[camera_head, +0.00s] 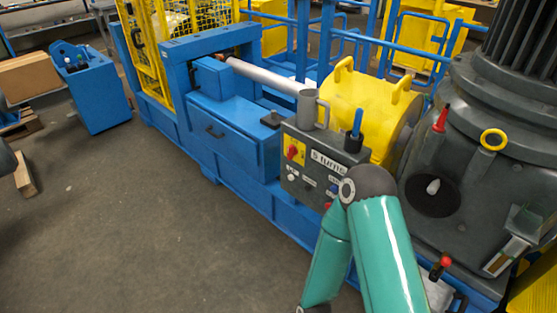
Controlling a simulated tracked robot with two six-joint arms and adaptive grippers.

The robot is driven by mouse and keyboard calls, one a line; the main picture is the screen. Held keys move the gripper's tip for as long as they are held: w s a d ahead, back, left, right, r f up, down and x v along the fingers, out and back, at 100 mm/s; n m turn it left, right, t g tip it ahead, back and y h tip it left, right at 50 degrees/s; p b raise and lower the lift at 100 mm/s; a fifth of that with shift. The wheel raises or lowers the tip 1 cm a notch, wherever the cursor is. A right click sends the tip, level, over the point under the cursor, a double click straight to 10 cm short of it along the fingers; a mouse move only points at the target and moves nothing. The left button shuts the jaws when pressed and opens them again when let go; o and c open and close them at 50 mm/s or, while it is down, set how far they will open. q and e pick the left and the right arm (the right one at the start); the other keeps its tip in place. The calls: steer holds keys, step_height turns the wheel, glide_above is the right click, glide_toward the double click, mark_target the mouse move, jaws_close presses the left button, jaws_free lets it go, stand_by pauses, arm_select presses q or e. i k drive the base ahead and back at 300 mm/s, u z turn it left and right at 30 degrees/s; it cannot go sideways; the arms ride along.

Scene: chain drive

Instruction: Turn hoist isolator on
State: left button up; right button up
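A grey control box (310,155) stands at the front of the blue machine, near the middle of the view. On its left part is a red rotary switch (292,151) on a yellow plate, which looks like the isolator; its on or off position is too small to read. A label reading "5 turns" (327,162) sits to its right. A white button (291,177) and other small controls are below. My teal right arm comes up from the bottom, bends beside the box and hides part of its lower right. Neither gripper shows.
A grey cup-like part (312,108) and a blue-handled tool (357,122) stand at the box top. A blue drawer unit (228,133) is left, a yellow drum (355,98) behind, a large grey motor housing (465,130) right. The floor (140,220) at front left is clear.

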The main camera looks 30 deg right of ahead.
mark_target(291, 151)
steer(key=z, duration=0.2)
steer(key=i, duration=0.9)
steer(key=u, duration=0.1)
